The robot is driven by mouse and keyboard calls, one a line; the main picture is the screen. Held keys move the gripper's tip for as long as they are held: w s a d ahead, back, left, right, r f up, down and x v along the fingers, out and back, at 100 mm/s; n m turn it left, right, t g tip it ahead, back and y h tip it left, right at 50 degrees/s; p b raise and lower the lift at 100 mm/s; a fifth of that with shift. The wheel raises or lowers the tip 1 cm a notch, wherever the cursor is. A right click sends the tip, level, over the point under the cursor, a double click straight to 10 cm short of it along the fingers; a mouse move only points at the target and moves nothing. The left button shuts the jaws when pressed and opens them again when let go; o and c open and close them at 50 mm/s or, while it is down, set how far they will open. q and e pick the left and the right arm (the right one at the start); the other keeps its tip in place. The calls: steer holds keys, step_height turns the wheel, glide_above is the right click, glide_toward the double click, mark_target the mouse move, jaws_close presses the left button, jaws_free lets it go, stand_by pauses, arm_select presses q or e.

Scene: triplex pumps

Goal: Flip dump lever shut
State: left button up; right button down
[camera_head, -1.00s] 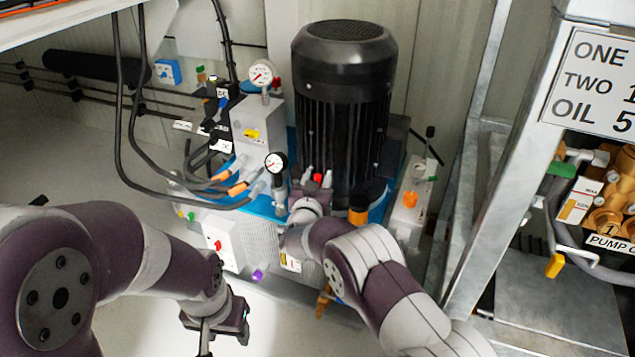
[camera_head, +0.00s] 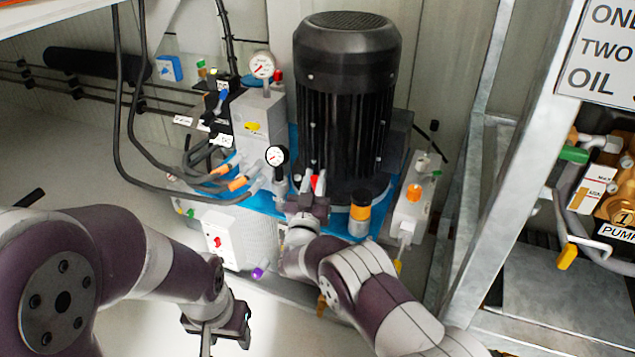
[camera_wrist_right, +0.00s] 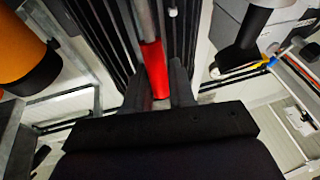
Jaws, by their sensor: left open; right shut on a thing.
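The dump lever appears to be the rod with a red grip (camera_wrist_right: 154,68) in the right wrist view. My right gripper (camera_wrist_right: 160,88) has one finger on each side of that red grip and is shut on it. In the head view, my right gripper (camera_head: 312,190) is at the foot of the black motor, with a little red (camera_head: 317,183) showing between its fingers; the lever's base is hidden. My left gripper (camera_head: 212,337) hangs low at the lower left, open and away from the pump unit.
The black motor (camera_head: 346,100) stands right behind my right gripper. A pressure gauge (camera_head: 276,156) is close on its left, and an orange-and-black cap (camera_head: 360,211) on its right. Black hoses (camera_head: 120,110) hang at the left. A metal frame (camera_head: 520,140) stands at the right.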

steer(key=t+b, duration=0.1)
steer(key=s+f+t+b, duration=0.1)
steer(key=shift+s+a+f+n+t+b, duration=0.25)
steer(key=shift+s+n+t+b, duration=0.05)
steer(key=shift+n+b, duration=0.1)
steer(key=shift+s+a+t+b, duration=0.1)
steer(key=shift+s+t+b, duration=0.2)
steer(key=shift+t+b, duration=0.15)
steer(key=c, duration=1.1)
jaws_free()
steer(key=shift+r, duration=0.1)
